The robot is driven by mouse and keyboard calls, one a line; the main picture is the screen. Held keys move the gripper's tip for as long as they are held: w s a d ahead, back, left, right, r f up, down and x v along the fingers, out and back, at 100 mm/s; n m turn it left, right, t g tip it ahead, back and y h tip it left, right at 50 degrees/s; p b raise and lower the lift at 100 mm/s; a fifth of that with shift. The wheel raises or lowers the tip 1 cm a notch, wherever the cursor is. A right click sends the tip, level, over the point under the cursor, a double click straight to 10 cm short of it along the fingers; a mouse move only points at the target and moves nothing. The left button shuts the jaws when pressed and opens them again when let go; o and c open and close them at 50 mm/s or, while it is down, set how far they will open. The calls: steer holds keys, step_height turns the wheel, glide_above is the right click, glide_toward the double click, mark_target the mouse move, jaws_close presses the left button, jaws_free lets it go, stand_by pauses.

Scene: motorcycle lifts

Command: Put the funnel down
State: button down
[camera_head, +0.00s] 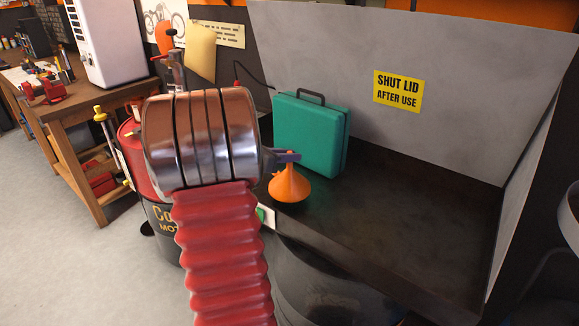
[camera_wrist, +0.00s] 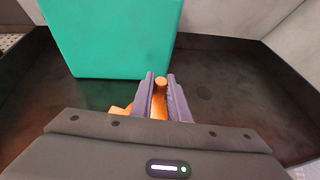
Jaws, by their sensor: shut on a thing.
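The orange funnel (camera_head: 289,186) is in the head view, wide end down and spout up, at the left front part of the dark bench top. My gripper (camera_head: 290,157) is shut on its spout. In the wrist view the purple fingers (camera_wrist: 160,90) stand on both sides of the orange spout (camera_wrist: 160,99), and part of the cone shows to the left. I cannot tell whether the funnel's rim touches the bench top. My arm hides the area left of the funnel in the head view.
A teal case (camera_head: 311,135) stands upright just behind the funnel; it also shows in the wrist view (camera_wrist: 110,35). The dark bench top (camera_head: 420,195) is clear to the right. A grey back panel (camera_head: 450,60) bears a yellow sign. A red and black drum (camera_head: 131,150) stands left.

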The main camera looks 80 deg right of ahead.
mark_target(289, 169)
steer(key=shift+f, duration=1.85)
steer(key=shift+f, duration=0.1)
steer(key=c, duration=1.7)
jaws_free()
steer(key=v, duration=1.2)
